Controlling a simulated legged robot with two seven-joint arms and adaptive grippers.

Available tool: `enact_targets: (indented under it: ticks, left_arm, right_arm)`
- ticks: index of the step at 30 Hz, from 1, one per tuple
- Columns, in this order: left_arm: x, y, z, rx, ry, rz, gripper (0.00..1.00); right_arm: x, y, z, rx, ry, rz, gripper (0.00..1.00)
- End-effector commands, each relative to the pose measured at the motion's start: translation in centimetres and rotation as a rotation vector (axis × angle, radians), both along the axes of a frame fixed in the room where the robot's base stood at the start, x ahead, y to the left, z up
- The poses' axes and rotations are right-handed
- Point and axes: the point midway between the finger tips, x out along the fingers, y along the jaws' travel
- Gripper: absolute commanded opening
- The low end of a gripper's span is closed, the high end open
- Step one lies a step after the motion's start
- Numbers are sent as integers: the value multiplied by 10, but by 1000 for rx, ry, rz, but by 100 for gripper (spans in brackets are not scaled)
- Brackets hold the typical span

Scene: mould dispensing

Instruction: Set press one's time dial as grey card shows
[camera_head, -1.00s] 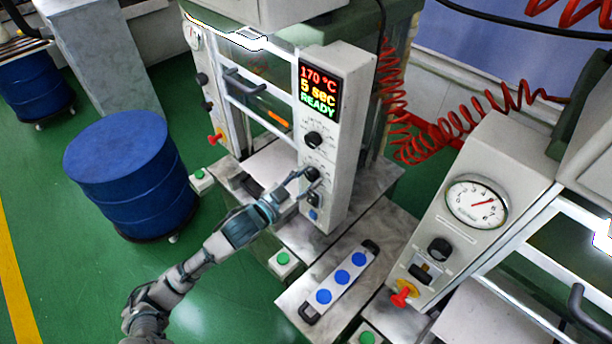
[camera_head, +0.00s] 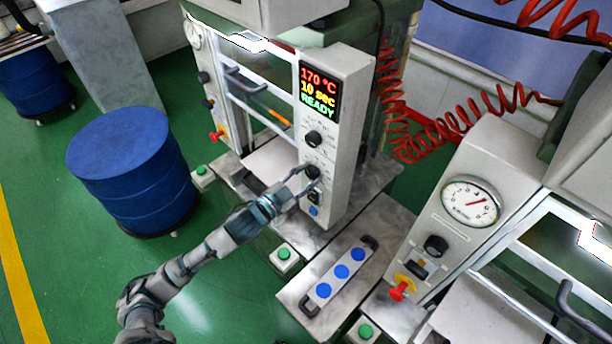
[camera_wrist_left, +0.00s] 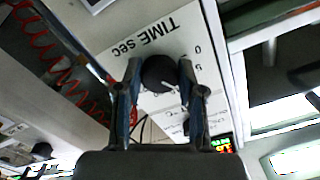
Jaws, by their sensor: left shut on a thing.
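Press one's control panel (camera_head: 344,137) carries a lit display (camera_head: 319,88) reading 170 °C, 10 sec, READY. Below it are an upper black dial (camera_head: 313,138) and the lower time dial (camera_head: 312,172). My left gripper (camera_head: 307,177) is shut on the time dial. In the left wrist view, the dark round time dial (camera_wrist_left: 158,73) sits between the two fingers of my left gripper (camera_wrist_left: 160,80), beside the printing "TIME sec" with 0 and 5. The fingers hide part of the scale. I cannot make out a grey card. My right gripper is not in view.
A blue drum (camera_head: 133,172) stands left of the press. A plate with several blue discs (camera_head: 342,271) lies in front. A second press with a gauge (camera_head: 471,202) stands at right. Red coiled hoses (camera_head: 455,125) hang behind. Green floor is free at lower left.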

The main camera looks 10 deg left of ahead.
Motion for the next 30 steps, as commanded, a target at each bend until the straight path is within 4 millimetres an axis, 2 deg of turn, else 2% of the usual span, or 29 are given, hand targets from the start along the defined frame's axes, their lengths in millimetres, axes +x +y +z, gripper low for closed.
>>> enact_targets:
  ticks: [1, 3, 15, 17, 27, 30]
  left_arm:
    - [2, 2, 5, -3, -11, 4, 46]
    - [1, 1, 5, -2, -11, 3, 64]
    - [-5, 5, 1, -1, -2, 2, 64]
    - [-12, 9, 0, 0, -2, 1, 64]
    - [-72, 50, -2, 2, 2, 2, 64]
    - [-82, 58, -2, -1, 2, 3, 64]
  right_arm:
    - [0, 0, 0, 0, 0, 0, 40]
    - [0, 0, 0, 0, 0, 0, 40]
    - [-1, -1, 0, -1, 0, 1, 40]
    - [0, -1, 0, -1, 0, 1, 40]
    - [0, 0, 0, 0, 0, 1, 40]
    - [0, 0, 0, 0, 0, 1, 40]
